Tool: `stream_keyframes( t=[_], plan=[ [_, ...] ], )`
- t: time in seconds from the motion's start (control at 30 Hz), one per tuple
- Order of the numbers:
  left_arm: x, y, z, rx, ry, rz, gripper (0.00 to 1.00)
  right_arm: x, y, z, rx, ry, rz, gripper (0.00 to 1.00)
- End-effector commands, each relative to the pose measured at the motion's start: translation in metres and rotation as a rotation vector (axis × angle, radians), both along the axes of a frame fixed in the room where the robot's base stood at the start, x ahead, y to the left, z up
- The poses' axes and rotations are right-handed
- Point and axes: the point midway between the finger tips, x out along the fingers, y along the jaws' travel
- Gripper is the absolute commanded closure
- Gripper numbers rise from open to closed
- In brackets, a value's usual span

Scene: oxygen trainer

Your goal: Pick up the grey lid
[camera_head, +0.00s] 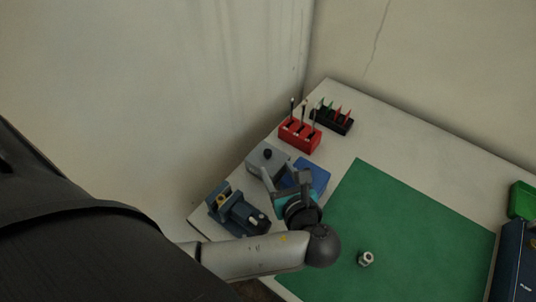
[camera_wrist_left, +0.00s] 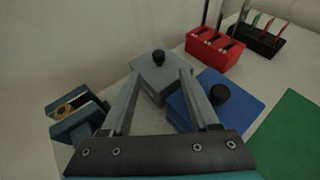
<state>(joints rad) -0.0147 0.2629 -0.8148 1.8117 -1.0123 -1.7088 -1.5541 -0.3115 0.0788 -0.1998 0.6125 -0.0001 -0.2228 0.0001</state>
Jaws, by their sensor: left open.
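The grey lid (camera_head: 262,160) is a flat grey square with a black knob on top, near the table's left edge. It also shows in the left wrist view (camera_wrist_left: 160,68), with its knob (camera_wrist_left: 158,56) at the upper middle. My left gripper (camera_head: 286,174) is open and empty, with its fingers pointing toward the lid. In the left wrist view the two fingertips appear on either side of the lid's near part, with the knob beyond them. I cannot tell their height above it or whether they touch it. My right gripper is not in view.
A blue lid (camera_wrist_left: 240,88) with a black knob lies right beside the grey one. A blue vise (camera_head: 238,212) stands in front. A red holder (camera_head: 300,137) and a black rack (camera_head: 332,120) stand behind. A metal nut (camera_head: 365,259) sits on the green mat (camera_head: 420,235).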

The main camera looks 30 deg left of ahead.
Motion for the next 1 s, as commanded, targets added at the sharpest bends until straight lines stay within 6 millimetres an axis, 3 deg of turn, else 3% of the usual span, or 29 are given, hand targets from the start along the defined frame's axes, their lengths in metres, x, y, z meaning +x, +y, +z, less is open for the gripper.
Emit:
stream_keyframes(
  t=[0.23, 0.53, 0.83, 1.0],
  plan=[
    [0.012, 0.014, -0.007, 0.001, 0.0, 0.001, 0.39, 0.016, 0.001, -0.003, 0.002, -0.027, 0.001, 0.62],
    [0.035, 0.045, -0.022, 0.0, 0.0, 0.001, 0.39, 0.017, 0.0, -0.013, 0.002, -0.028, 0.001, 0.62],
    [0.039, 0.049, -0.024, -0.002, 0.001, 0.0, 0.39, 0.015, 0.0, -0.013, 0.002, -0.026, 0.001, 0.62],
    [0.039, 0.049, -0.024, -0.002, 0.001, 0.0, 0.56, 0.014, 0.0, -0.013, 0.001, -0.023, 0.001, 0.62]
  ],
)
